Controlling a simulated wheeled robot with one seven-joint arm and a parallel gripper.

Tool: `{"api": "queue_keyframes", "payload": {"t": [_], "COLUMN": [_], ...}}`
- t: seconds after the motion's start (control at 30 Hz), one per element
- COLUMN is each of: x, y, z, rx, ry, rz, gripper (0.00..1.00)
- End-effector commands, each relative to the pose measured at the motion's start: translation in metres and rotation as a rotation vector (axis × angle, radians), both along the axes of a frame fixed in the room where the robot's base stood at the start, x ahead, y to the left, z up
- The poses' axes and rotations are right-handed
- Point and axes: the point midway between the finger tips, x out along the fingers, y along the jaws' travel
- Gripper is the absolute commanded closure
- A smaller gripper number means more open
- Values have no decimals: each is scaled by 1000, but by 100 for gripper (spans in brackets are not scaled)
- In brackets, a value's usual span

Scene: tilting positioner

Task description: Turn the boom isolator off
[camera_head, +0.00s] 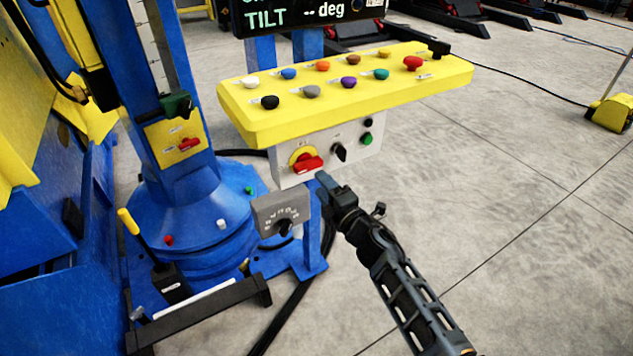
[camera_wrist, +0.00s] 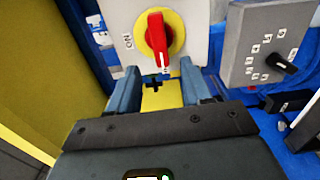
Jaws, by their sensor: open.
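A red rotary handle on a yellow disc (camera_head: 308,163) sits on the white box under the yellow control panel. It looks like an isolator, but I cannot read a name on it. In the wrist view the red handle (camera_wrist: 157,40) stands nearly upright, with an "ON" mark to the left of the disc. The handle does not point at that mark. My gripper (camera_head: 328,183) is just below and right of this switch. In the wrist view my gripper (camera_wrist: 160,90) is open, its fingers apart below the handle and not around it. A smaller red switch (camera_head: 188,145) is on the blue column.
The yellow panel (camera_head: 350,93) with several coloured knobs overhangs the white box. A black selector and green button are right of the red handle. A grey selector box (camera_head: 281,213) is close below; it also shows in the wrist view (camera_wrist: 270,45).

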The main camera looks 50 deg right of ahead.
Motion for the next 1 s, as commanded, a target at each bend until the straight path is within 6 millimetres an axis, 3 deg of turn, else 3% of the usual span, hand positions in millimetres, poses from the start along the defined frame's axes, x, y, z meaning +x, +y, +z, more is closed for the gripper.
{"api": "queue_keyframes", "payload": {"t": [0.3,0.47,0.73,1.0], "x": [-1,-24,-120,-221], "y": [1,25,103,164], "z": [-1,-9,-17,5], "rx": [4,80,407,766], "ry": [0,-9,-45,-58], "rz": [1,18,69,97], "gripper": [51,51,51,51]}}
